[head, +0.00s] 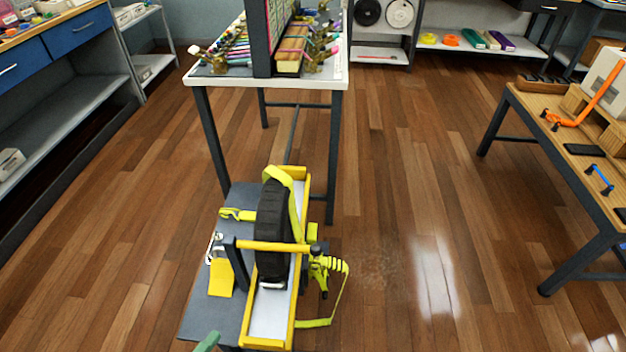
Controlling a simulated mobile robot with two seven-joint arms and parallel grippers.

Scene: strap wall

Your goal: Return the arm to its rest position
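Neither of my grippers can be made out in the head view, and no arm is clearly seen. A black wheel (271,225) stands upright in a yellow-edged wheel chock frame (268,329) on a low dark platform (206,312). A yellow-green strap (292,200) runs over the wheel. Its ratchet (318,268) and a loose loop of strap (343,292) hang at the right side of the frame. A yellow bar (272,246) crosses in front of the wheel. A small green piece (207,342) shows at the bottom edge; I cannot tell what it belongs to.
A white-topped table (340,82) with a dark upright panel stands behind the platform. A wooden workbench (553,135) is at the right. A blue-drawered bench (77,38) is at the left. Shelves (380,52) line the back. The wood floor (420,210) between is clear.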

